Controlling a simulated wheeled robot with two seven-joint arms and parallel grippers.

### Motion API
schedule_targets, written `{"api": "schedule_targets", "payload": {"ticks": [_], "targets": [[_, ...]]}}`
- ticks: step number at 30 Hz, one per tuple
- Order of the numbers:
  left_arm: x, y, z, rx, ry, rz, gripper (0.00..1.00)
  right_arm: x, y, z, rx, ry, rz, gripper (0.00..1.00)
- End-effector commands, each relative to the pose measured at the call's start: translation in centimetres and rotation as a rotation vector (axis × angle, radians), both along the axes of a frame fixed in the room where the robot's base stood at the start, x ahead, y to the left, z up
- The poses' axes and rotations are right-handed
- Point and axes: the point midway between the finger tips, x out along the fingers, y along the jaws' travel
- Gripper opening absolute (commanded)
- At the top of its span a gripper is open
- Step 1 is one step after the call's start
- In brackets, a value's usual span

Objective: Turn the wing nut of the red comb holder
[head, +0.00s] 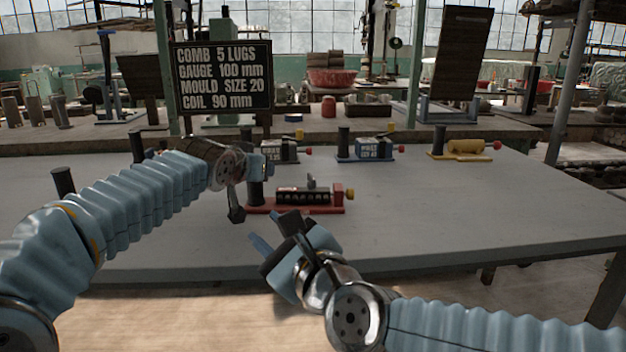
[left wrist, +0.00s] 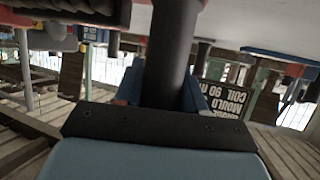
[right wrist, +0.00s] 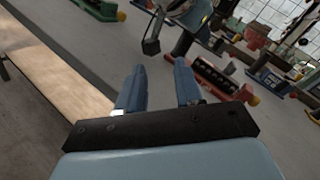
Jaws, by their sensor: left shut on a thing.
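The red comb holder (head: 328,210) stands on the grey table, with a black comb block (head: 303,196) and a black post at its left end. A small grey upright piece (head: 311,182) above the block looks like the wing nut. A red end block with a yellow knob (head: 350,194) is at the right end. My left gripper (head: 262,164) is shut on the black post (left wrist: 172,60), which runs between its blue fingers. My right gripper (head: 272,228) is open and empty, in front of the holder. The holder also shows in the right wrist view (right wrist: 222,86).
Behind are a similar grey holder (head: 280,152), a blue holder (head: 365,152) and a yellow holder (head: 466,148). A black sign (head: 222,75) with white lettering stands at the back left. The table right of the red holder is clear.

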Motion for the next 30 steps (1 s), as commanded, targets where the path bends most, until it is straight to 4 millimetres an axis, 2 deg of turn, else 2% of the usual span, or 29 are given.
{"api": "schedule_targets", "payload": {"ticks": [1, 3, 6, 10, 16, 24, 30], "targets": [[0.0, 0.0, -0.4, 0.003, 0.007, 0.000, 0.00, 1.7, -2.3, 1.4, 0.111, 0.004, -0.087, 0.35], [0.1, 0.0, -0.4, 0.003, 0.007, 0.000, 0.00, 3.7, -5.2, 2.2, 0.265, 0.035, -0.187, 0.35], [0.0, 0.0, -0.5, 0.004, 0.008, 0.000, 0.00, 5.8, -7.8, 1.4, 0.420, 0.109, -0.275, 0.35], [0.0, 0.0, -0.5, 0.003, 0.008, 0.001, 0.00, 7.3, -9.6, 0.8, 0.530, 0.160, -0.335, 0.35], [0.1, 0.0, -0.5, 0.003, 0.008, 0.001, 0.00, 9.7, -9.5, 0.5, 0.557, 0.175, -0.345, 0.35], [0.1, 0.0, -0.5, 0.003, 0.009, 0.001, 0.00, 15.2, -8.4, 0.5, 0.555, 0.174, -0.343, 0.35], [0.1, 0.0, -0.5, 0.003, 0.009, 0.001, 0.00, 18.2, -7.9, 0.6, 0.552, 0.172, -0.343, 0.35]]}}
